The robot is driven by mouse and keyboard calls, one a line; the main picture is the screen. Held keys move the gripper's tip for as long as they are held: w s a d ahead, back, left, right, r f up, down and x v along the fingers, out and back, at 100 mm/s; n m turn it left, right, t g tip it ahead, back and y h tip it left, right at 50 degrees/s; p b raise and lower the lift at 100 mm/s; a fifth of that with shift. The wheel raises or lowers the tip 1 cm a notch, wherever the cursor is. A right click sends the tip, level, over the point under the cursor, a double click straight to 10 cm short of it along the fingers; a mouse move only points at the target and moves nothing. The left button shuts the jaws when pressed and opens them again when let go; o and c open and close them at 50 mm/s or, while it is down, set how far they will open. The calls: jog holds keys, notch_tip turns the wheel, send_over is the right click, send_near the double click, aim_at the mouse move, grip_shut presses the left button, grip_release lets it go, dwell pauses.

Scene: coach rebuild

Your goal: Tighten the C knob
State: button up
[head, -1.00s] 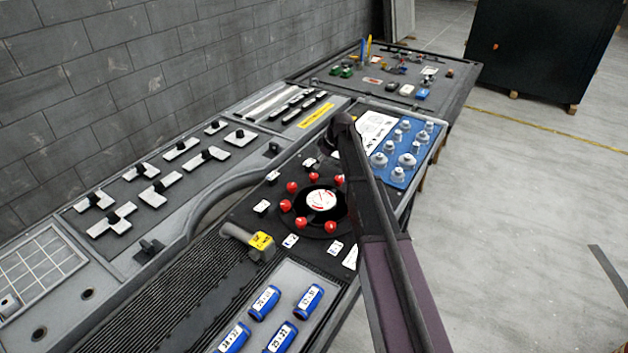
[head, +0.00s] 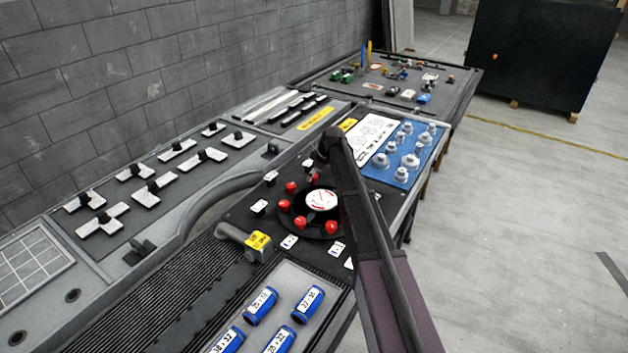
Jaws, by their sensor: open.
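A round black dial unit with a white gauge face (head: 321,201) sits on the dark panel. Red knobs ring it: one at the upper left (head: 291,187), one at the left (head: 284,205), one at the lower left (head: 300,222), one at the lower right (head: 331,227) and one at the top (head: 315,178). White letter cards, such as one at the lower left (head: 289,242), lie around the ring. They are too small to read, so I cannot tell which knob is C. My arm crosses the ring's right side and hides part of it.
A grey handle-like tool with a yellow label (head: 257,241) lies left of the ring. Blue labelled cylinders (head: 261,305) are in front. A blue board with grey knobs (head: 399,177) is at the right. Open floor lies right of the bench.

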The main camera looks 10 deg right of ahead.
jog(key=shift+w+a+f, duration=0.1)
jog(key=shift+a+f, duration=0.05)
jog(key=shift+f, duration=0.25)
jog(key=c, duration=1.1)
jog(key=shift+c, duration=0.2)
